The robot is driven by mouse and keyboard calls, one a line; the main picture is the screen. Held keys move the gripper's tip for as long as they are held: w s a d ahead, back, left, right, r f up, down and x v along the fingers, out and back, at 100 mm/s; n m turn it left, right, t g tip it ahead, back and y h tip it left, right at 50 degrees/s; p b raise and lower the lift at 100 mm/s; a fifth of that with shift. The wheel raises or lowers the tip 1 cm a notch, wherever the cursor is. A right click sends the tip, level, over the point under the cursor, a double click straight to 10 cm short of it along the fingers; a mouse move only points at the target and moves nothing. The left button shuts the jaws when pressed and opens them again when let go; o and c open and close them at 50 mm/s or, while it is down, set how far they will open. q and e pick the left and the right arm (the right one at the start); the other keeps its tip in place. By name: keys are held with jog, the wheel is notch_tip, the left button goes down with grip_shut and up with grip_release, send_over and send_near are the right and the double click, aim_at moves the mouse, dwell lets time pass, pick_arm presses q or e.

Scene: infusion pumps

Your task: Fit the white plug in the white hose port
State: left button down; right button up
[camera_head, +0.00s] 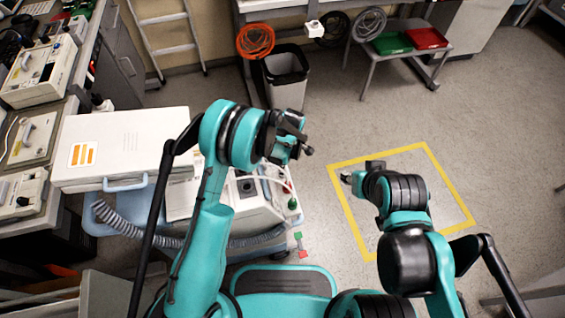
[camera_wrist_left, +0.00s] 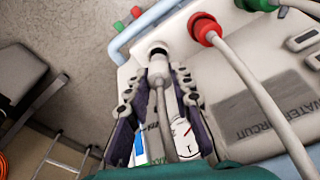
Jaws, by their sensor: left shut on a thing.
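The white plug (camera_wrist_left: 159,70) sits between the fingers of my left gripper (camera_wrist_left: 157,84), which is shut on it; its pale hose (camera_wrist_left: 170,125) runs back between the fingers. The white hose port (camera_wrist_left: 158,46), a pale ring with a dark opening, lies directly ahead of the plug on the machine's panel. The plug's front end is at the opening; I cannot tell whether it is inside. In the head view my left gripper (camera_head: 290,138) is above the machine (camera_head: 248,218) and hides the plug and port. My right gripper (camera_head: 347,177) is over the floor, its fingers unclear.
A red connector (camera_wrist_left: 205,29) with a pale hose is beside the port, and a green one (camera_wrist_left: 257,4) is farther right. A white case (camera_head: 125,145) stands left of my left arm. A grey corrugated hose (camera_head: 150,230) hangs below it. Floor inside the yellow square (camera_head: 436,158) is clear.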

pick_arm(q)
jog(key=shift+f, duration=1.5)
jog(key=c, duration=1.3)
grip_release()
jog(key=shift+r, duration=0.1)
jog(key=shift+o, duration=0.2)
notch_tip(320, 180, up, 12)
jog(key=d, duration=0.1)
jog(key=shift+d, duration=0.25)
jog(key=shift+s, duration=0.1)
